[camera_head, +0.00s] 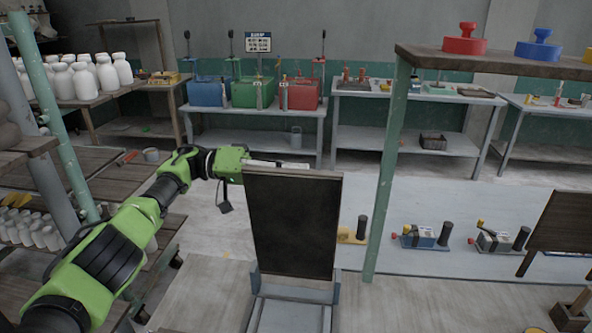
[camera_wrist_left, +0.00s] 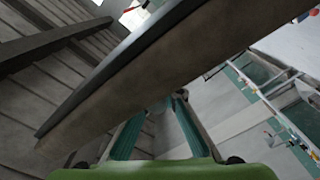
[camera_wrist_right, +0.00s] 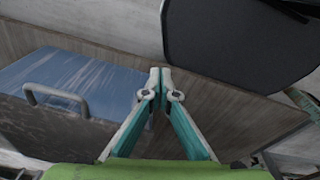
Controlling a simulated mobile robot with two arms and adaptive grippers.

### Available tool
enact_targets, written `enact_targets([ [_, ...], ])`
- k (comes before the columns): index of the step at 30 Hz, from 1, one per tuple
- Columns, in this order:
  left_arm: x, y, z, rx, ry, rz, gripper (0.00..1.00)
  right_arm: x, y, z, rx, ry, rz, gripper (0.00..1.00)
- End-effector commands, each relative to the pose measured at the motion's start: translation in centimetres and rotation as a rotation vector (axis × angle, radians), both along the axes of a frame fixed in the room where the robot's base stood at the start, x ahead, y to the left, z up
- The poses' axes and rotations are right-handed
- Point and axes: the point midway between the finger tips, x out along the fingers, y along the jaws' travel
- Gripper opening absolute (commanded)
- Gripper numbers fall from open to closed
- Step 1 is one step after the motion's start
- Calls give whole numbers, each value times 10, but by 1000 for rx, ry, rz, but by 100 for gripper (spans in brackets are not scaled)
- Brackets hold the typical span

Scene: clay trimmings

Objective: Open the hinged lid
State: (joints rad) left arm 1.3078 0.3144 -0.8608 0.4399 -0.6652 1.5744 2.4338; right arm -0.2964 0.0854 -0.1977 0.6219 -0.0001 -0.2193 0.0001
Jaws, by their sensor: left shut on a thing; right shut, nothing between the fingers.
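The hinged lid (camera_head: 293,225) is a dark flat panel with a lighter rim, standing almost upright above a grey frame (camera_head: 290,315). My left gripper (camera_head: 278,164) is at its top edge, shut on it. In the left wrist view the lid (camera_wrist_left: 170,70) crosses diagonally over the teal fingers and hides their tips. My right gripper (camera_wrist_right: 160,75) shows only in its own wrist view, shut and empty. Which part of the lid's base carries the hinge is hidden.
In the right wrist view a blue panel (camera_wrist_right: 85,80) with a metal handle (camera_wrist_right: 55,97) lies left of the fingers. A green post (camera_head: 388,175) and wooden shelf (camera_head: 500,62) stand right of the lid. A shelf with white bottles (camera_head: 75,82) stands at the left.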

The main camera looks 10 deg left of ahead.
Motion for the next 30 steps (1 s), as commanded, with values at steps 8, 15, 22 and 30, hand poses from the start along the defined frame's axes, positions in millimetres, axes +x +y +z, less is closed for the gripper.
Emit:
enact_targets([
  [8,-1,0,-8,13,7,-1,0,-9,13,-1,14,11,-2,0],
  [15,-1,0,-7,12,7,-1,25,-9,11,-1,13,12,0,0],
  [22,0,0,-5,7,4,0,25,-6,5,-1,6,9,2,0],
  [30,0,0,20,7,-2,-2,25,-4,2,0,3,6,1,0],
])
